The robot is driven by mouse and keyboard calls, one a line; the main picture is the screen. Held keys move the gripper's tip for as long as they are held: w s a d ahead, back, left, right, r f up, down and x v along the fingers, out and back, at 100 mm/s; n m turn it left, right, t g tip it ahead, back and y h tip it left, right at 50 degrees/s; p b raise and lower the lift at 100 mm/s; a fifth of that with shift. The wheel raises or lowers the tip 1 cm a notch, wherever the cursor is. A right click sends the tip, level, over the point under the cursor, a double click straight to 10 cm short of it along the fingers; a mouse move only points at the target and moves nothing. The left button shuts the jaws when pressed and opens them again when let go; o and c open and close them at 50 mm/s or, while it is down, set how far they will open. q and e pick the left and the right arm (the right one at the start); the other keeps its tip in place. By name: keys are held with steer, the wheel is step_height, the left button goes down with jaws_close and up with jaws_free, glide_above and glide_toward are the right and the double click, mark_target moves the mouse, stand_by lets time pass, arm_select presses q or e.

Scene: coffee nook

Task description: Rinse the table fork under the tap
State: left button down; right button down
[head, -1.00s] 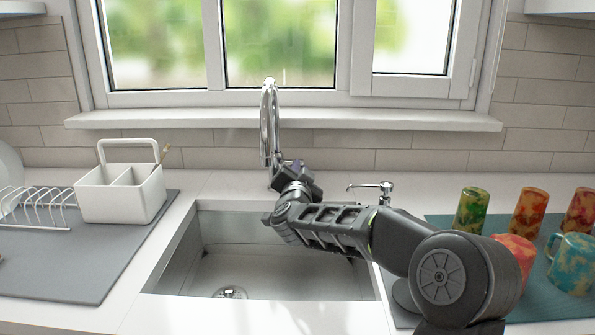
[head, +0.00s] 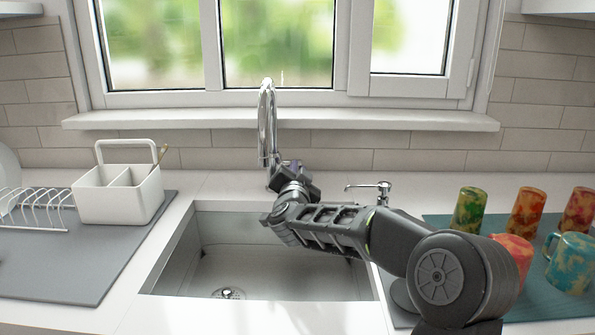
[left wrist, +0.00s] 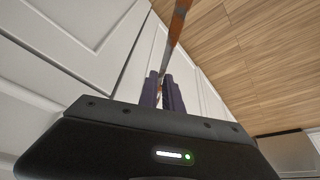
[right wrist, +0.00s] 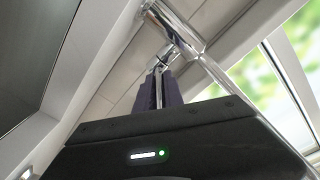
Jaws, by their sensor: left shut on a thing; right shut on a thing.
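The chrome tap (head: 268,125) stands behind the sink (head: 200,262), its spout curving down over the back of the basin. My right gripper (head: 287,168) is beside the tap's lower part. In the right wrist view, this gripper (right wrist: 159,92) is shut on a thin chrome piece, the tap lever (right wrist: 159,72), below the shiny pipe. My left gripper (left wrist: 164,92) shows only in the left wrist view. It is shut on a slim grey strip with orange patches, the table fork (left wrist: 177,25), whose far end runs out of the picture. No water stream is discernible.
A white caddy (head: 92,205) and a wire rack (head: 35,200) stand on a grey mat at left. A soap dispenser (head: 383,190) is right of the tap. Several mottled cups, including a teal mug (head: 572,265), stand on a teal mat at right. The basin is empty.

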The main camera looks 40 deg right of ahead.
arm_select(q)
steer(key=shift+r, duration=0.1)
steer(key=shift+r+p, duration=0.35)
steer(key=shift+p, duration=0.1)
arm_select(e)
steer(key=shift+r, duration=0.2)
arm_select(q)
step_height(320, 180, up, 4)
steer(key=p, duration=0.3)
steer(key=shift+f+p, duration=0.1)
steer(key=shift+p, duration=0.3)
arm_select(e)
steer(key=shift+r+g+y, duration=0.4)
arm_select(q)
steer(key=shift+r+p, duration=0.3)
arm_select(e)
steer(key=shift+w+f, duration=0.1)
arm_select(q)
steer(key=shift+f, duration=0.1)
arm_select(e)
steer(key=shift+f, duration=0.2)
steer(key=c, duration=1.5)
jaws_free()
steer(key=shift+o, duration=0.2)
